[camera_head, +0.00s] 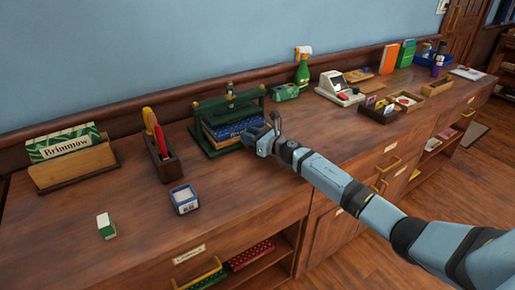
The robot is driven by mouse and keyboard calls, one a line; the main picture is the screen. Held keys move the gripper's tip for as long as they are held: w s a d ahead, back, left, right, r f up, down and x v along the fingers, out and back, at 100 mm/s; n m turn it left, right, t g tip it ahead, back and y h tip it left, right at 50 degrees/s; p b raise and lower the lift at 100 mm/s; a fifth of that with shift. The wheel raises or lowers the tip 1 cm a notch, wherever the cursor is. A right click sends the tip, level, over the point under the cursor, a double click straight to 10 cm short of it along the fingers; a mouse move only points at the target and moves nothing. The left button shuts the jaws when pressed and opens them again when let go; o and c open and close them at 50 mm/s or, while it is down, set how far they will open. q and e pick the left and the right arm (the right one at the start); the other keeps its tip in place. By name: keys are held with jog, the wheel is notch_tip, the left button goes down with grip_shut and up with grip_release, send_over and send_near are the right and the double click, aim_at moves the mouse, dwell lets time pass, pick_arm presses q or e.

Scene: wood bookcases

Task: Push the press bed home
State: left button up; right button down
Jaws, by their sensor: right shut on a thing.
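A green book press (197,110) stands on the wooden counter, with posts, a top beam and a screw above. A blue patterned book (228,128) lies inside on the press bed (215,150), the green base at the bottom. My right gripper (268,133) is at the press's front right corner and is shut, seemingly on the press bed. The jaws are small and the exact contact is hidden by the gripper itself. My left gripper is not in view.
Left of the press are a pen holder (165,164), a small blue-rimmed box (184,199), a green-and-white block (106,226) and a wooden file stand (75,167). A spray bottle (303,72) and card machine (338,89) stand to the right.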

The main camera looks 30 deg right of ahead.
jog(key=shift+w, duration=0.55)
jog(key=shift+r, duration=0.2)
jog(key=c, duration=1.3)
grip_release()
jog(key=o, duration=0.4)
jog(key=shift+w, duration=0.15)
jog(key=shift+c, duration=0.2)
jog(key=shift+a+f, duration=0.1)
jog(key=shift+f, duration=0.1)
jog(key=v, duration=1.3)
jog(key=shift+s, duration=0.35)
jog(key=shift+d, duration=0.25)
